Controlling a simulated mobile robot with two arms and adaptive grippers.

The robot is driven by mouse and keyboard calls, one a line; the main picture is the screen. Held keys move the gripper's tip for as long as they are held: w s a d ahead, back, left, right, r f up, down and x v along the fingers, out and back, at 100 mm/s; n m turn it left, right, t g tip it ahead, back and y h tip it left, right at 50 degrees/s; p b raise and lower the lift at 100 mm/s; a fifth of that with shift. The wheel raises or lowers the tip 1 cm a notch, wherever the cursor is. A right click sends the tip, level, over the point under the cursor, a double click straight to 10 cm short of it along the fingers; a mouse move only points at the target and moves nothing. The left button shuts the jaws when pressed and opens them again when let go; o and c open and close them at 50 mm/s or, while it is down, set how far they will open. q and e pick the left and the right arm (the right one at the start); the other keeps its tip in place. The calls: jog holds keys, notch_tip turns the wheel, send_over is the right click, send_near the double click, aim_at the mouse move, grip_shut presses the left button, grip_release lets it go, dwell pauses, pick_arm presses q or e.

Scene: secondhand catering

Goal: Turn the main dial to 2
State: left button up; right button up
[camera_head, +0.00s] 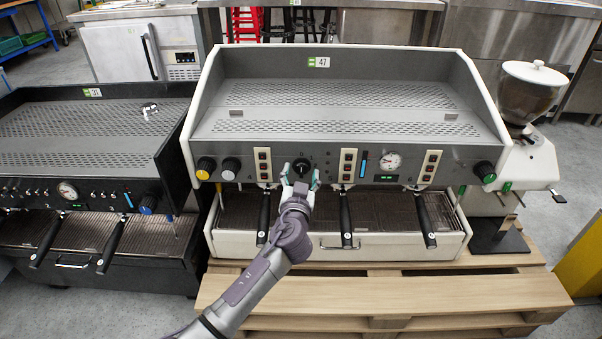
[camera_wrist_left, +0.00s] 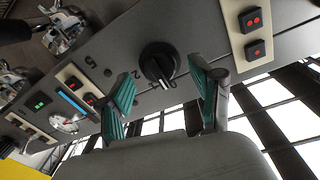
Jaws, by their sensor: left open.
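The main dial (camera_head: 302,166) is a round black knob on the grey front panel of the white espresso machine (camera_head: 340,242) tagged 47. In the left wrist view the dial (camera_wrist_left: 158,62) has a pale pointer mark on its lower edge, and a 2 is printed on the panel just left of it. My left gripper (camera_head: 300,177) is in front of the dial, its fingers open around it. In the left wrist view the green-padded fingers (camera_wrist_left: 165,88) stand apart on either side, with visible gaps to the knob. My right gripper is not in view.
Black portafilter handles (camera_head: 346,220) hang below. A dark espresso machine (camera_head: 90,210) stands left, a grinder (camera_head: 528,95) right. A wooden pallet (camera_head: 390,293) lies in front.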

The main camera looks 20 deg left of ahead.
pick_arm(q)
jog(key=shift+w+a, duration=0.15)
jog(key=shift+w, duration=0.4)
jog(key=c, duration=1.1)
jog(key=shift+c, duration=0.2)
